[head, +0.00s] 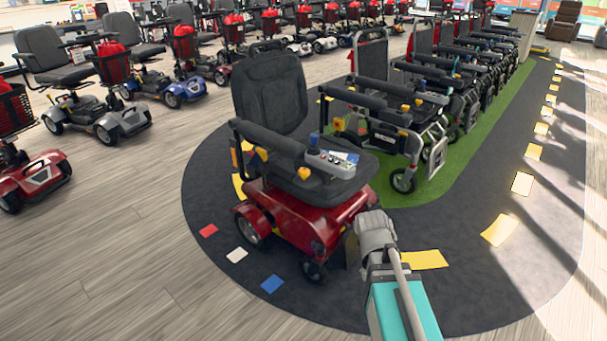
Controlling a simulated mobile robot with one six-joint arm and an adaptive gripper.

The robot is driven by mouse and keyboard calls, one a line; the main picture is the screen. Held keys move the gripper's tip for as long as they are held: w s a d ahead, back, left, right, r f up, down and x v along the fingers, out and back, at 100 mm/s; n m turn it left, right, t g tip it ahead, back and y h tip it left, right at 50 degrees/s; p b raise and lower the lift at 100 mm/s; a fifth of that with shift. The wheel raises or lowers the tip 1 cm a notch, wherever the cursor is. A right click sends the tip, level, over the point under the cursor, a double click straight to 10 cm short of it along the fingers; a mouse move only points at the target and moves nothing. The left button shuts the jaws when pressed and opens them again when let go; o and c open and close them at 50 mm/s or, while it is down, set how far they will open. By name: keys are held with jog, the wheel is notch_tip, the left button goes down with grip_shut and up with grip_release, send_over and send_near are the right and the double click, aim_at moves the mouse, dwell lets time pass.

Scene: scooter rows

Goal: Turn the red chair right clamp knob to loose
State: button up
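The red chair (303,215) is a power chair with a red base and a dark seat and backrest. It stands on the dark floor path, angled toward the lower right. Yellow-orange knobs show on its picture-left side, one below the armrest (262,154) and one at the seat edge (304,173). I cannot tell which is the right clamp knob, or whether it is tight or loose. My gripper (352,250) is low beside the chair's front right in the picture, largely hidden by my grey wrist. Its fingers are not clear, and I see nothing held.
A control panel with a joystick (331,160) sits over the seat. Folding wheelchairs (395,120) line the green strip (455,165) to the right. Scooters (75,100) stand at left and behind. The path (480,280) at lower right and wooden floor (120,260) at lower left are clear.

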jog(key=w+a+r+n+t+h, duration=0.2)
jog(key=w+a+r+n+h, duration=0.1)
jog(key=w+a+n+h, duration=0.25)
jog(key=n+t+h+b, duration=0.2)
jog(key=n+t+h, duration=0.2)
jog(key=n+t, duration=1.1)
send_near(300, 175)
notch_tip(300, 175, up, 2)
jog(key=s+a+n+g, duration=0.1)
jog(key=a+n+g, duration=0.2)
jog(key=n+g, duration=0.1)
jog(key=shift+d+r+m, duration=0.2)
jog(key=shift+r+m, duration=0.05)
jog(key=shift+d, duration=0.1)
jog(key=shift+x, duration=6.8)
jog(key=shift+w, duration=0.1)
